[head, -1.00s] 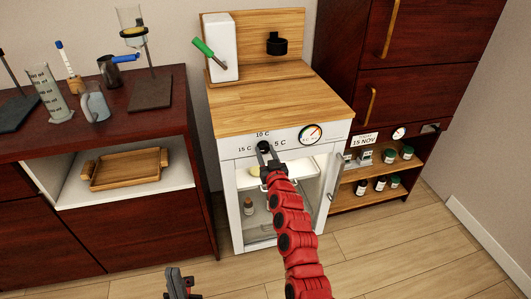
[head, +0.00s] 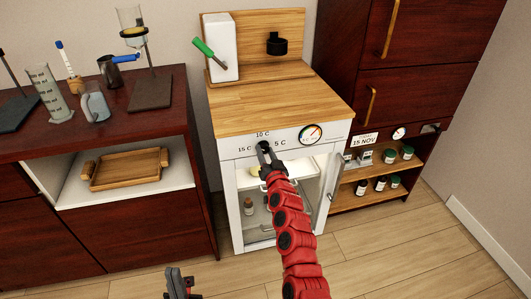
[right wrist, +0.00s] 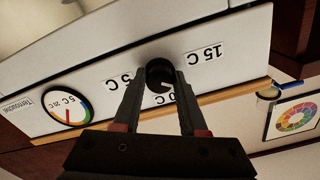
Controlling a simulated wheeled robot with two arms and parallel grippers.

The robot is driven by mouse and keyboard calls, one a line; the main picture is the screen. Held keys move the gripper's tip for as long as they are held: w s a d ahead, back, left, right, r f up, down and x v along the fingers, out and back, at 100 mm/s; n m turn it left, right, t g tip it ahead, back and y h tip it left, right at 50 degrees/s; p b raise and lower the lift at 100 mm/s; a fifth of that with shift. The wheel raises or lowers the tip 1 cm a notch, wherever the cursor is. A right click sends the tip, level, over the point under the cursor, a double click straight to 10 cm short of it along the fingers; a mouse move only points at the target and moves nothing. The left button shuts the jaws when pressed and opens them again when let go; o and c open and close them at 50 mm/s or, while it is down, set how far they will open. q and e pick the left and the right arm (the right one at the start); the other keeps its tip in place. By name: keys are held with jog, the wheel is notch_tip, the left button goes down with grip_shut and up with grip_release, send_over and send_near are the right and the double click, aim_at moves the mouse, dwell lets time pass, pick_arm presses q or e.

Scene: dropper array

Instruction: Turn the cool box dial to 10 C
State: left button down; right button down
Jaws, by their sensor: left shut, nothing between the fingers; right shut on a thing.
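The cool box (head: 229,149) is white with a wooden top. Its black dial (head: 263,146) sits on the front panel among the labels 15 C, 10 C and 5 C. My right gripper (head: 265,153) is shut on the dial. In the right wrist view, upside down, the dial (right wrist: 159,73) is between the two fingers, and a pale mark on it faces roughly toward the partly hidden 10 C label. The exact setting is hard to tell. My left gripper (head: 178,284) is shut and empty, low in the head view, away from the box.
A round thermometer gauge (head: 311,134) is right of the dial. The cool box door (head: 335,183) stands open to the right, below the panel. A dark counter with glassware (head: 95,103) is at left, and a shelf with small jars (head: 380,185) is at right.

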jog(key=m, duration=0.5)
jog(key=shift+m, duration=0.3)
jog(key=m, duration=0.5)
jog(key=shift+a, duration=0.1)
dwell(0.3)
jog(key=shift+c, duration=2.2)
grip_release()
jog(key=shift+s, duration=0.1)
jog(key=shift+s+r+p, duration=0.1)
jog(key=shift+s+p, duration=0.1)
jog(key=shift+p, duration=0.1)
jog(key=v, duration=1.7)
